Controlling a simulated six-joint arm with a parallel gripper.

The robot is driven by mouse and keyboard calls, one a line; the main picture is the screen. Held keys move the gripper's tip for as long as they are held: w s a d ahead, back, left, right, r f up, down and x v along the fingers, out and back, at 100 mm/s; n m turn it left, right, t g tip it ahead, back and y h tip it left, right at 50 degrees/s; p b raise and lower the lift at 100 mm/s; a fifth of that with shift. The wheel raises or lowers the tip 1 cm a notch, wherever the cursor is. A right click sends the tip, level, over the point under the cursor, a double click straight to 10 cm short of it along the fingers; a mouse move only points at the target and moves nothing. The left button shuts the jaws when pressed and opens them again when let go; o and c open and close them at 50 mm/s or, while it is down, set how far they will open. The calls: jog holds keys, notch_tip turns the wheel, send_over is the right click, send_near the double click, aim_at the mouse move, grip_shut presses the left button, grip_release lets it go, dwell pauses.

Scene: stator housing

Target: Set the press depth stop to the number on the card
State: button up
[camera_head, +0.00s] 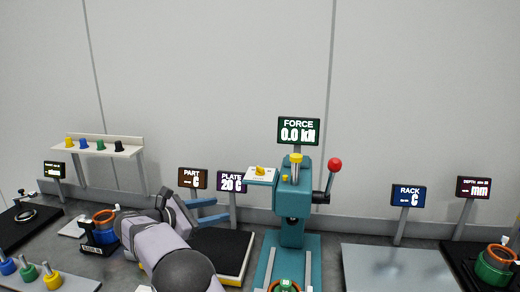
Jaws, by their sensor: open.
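The teal press (292,232) stands right of centre, with a red-knobbed lever (331,178) on its right side and a yellow-topped ram (296,161). A small white plate with a yellow knob-like piece (260,170) sits at the left of the press head; it looks like the depth stop, but its marks are too small to read. I cannot make out a card with a readable number. My gripper (221,210) is open, its two blue fingers pointing right, left of the press and apart from it. Nothing shows between the fingers.
Force display (298,131) reads 0.0 kN; plate display (231,182) reads 20 C. A black-topped plate (218,250) lies below my gripper. A grey rack surface (400,268) is right of the press. A green housing with a copper-coloured ring (492,268) stands far right. A shelf (100,146) holds coloured pieces.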

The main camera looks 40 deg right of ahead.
aim_at(259, 169)
jog(key=d+r+h+p, duration=0.1)
jog(key=d+r, duration=0.2)
jog(key=d+r+n+g+h+p, duration=0.1)
jog(key=d+r, duration=0.2)
jog(key=d+r+n+h+p, duration=0.1)
jog(key=d+r+p, duration=0.1)
jog(key=d, duration=0.2)
jog(key=shift+d+r, duration=0.1)
jog(key=shift+r, duration=0.3)
jog(key=shift+d+r+p, duration=0.1)
jog(key=shift+d+p, duration=0.5)
jog(key=d+p, duration=0.2)
jog(key=d, duration=0.2)
jog(key=shift+w+d, duration=0.15)
jog(key=shift+w+d+p, duration=0.1)
jog(key=shift+d+p, duration=0.45)
jog(key=shift+d, duration=0.3)
jog(key=c, duration=1.1)
